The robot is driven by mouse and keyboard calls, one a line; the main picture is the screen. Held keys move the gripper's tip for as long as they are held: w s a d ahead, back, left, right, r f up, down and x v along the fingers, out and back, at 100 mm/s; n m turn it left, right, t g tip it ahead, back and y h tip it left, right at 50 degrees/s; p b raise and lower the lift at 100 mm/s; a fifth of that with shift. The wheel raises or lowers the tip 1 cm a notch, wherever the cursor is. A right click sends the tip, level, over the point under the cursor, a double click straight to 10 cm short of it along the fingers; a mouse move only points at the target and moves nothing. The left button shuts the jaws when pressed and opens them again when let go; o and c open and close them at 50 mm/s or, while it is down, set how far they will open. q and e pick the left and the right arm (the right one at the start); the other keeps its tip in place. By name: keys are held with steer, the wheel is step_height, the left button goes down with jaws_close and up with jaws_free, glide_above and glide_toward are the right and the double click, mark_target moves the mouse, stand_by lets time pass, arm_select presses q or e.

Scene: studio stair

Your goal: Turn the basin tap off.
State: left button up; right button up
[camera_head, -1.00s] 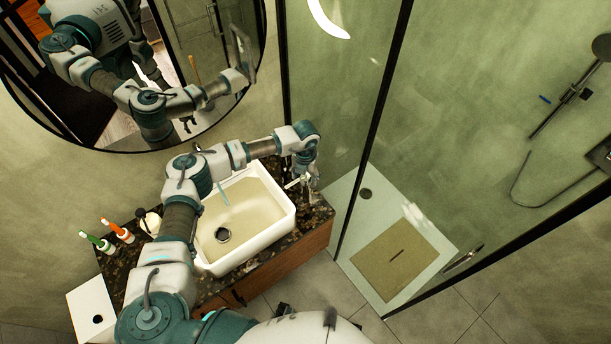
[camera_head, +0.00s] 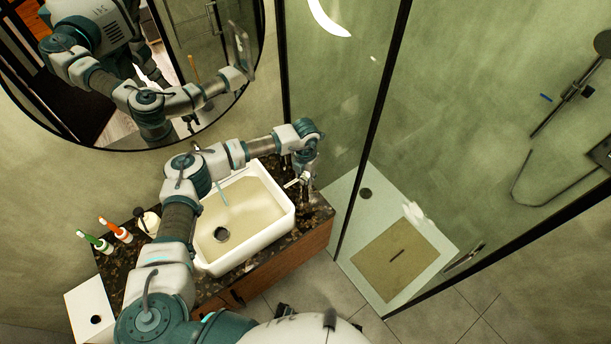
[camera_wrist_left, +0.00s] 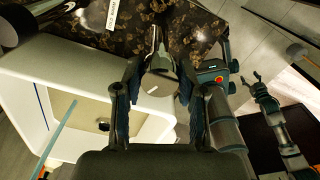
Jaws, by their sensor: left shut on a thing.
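A white rectangular basin (camera_head: 283,226) sits on a dark speckled counter. My left gripper (camera_head: 305,182) points down past the basin's right side. In the left wrist view, the fingers of my left gripper (camera_wrist_left: 160,88) close around a shiny metal tap part (camera_wrist_left: 158,72). A thin pale blue streak (camera_head: 223,194), which looks like running water, drops into the basin; it also shows in the left wrist view (camera_wrist_left: 55,138). My arm hides the top of the streak and the spout. A small claw, apparently my right gripper (camera_wrist_left: 256,82), shows at the right of the wrist view.
Two toothbrushes (camera_head: 98,243) and a small bottle (camera_head: 147,222) stand on the counter's left part. A round mirror (camera_head: 205,115) hangs above. The glass shower wall (camera_head: 340,100) stands close to the right of my left gripper. Grey floor is open in front.

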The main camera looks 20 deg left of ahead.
mark_target(305, 175)
arm_select(q)
steer(key=m+b, duration=0.2)
steer(key=m, duration=0.3)
steer(key=shift+f, duration=0.1)
steer(key=m+b, duration=0.2)
steer(key=m, duration=0.3)
steer(key=shift+m, duration=0.3)
steer(key=shift+m+b, duration=0.75)
steer(key=shift+m, duration=0.45)
arm_select(e)
steer(key=w+a+r, duration=0.2)
steer(key=w+r, duration=0.6)
steer(key=w, duration=0.4)
steer(key=shift+t, duration=0.4)
arm_select(q)
steer(key=shift+r, duration=0.2)
steer(key=o, duration=1.1)
steer(key=shift+f, duration=0.1)
arm_select(e)
steer(key=shift+w, duration=0.1)
arm_select(q)
steer(key=shift+o, duration=0.2)
step_height(305, 175, up, 12)
